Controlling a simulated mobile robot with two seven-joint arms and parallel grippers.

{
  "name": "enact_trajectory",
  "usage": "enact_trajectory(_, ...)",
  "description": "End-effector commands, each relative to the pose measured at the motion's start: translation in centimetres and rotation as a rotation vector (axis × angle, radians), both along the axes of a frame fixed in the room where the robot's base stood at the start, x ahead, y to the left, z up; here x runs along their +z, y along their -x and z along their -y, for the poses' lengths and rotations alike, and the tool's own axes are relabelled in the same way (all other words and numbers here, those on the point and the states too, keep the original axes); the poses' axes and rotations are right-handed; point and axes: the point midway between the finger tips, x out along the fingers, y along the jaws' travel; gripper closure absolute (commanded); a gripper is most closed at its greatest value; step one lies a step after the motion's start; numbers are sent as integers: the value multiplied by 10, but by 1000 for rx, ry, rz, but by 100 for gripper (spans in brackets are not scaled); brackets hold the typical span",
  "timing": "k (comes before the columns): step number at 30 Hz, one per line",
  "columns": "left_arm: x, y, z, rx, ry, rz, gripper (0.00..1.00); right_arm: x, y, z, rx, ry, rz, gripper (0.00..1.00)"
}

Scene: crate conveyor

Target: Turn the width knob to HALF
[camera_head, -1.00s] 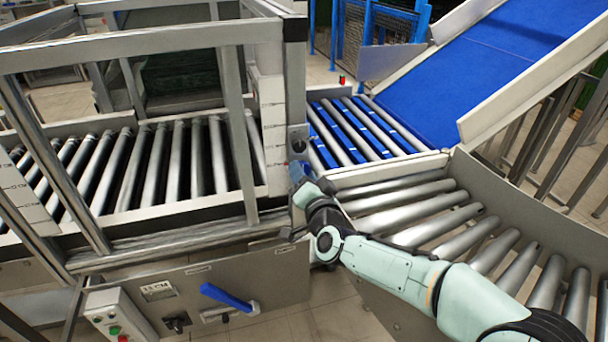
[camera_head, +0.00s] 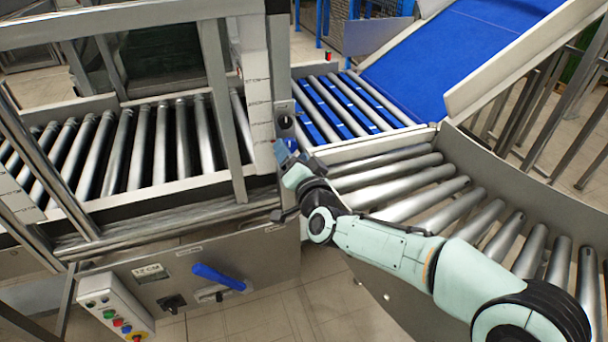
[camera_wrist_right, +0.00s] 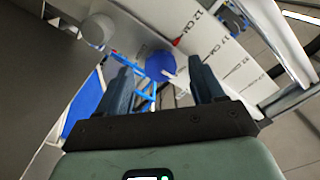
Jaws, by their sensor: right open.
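A round blue knob (camera_wrist_right: 160,66) with a white pointer shows in the right wrist view, ahead of my fingers and between them. I cannot read any HALF mark beside it. My right gripper (camera_wrist_right: 162,88) is open, with its two dark fingers apart and nothing held between them. In the head view my right gripper (camera_head: 285,154) is at the front of the grey post, at the corner between the roller beds. There its fingers and wrist cover the knob's area, and I cannot separate the knob from them. My left gripper is not in view.
A button box (camera_head: 113,312) hangs at lower left. Metal frame bars (camera_head: 222,110) stand left of my gripper. The curved roller bed (camera_head: 400,185) is empty.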

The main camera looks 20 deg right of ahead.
Motion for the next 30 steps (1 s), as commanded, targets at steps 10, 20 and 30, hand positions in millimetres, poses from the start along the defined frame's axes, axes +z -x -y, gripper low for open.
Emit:
enact_trajectory(10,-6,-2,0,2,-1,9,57,0,78,3,1,1,2,32)
enact_trajectory(20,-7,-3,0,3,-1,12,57,0,117,4,1,1,1,32)
enact_trajectory(30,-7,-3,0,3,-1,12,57,0,118,4,0,1,0,32)
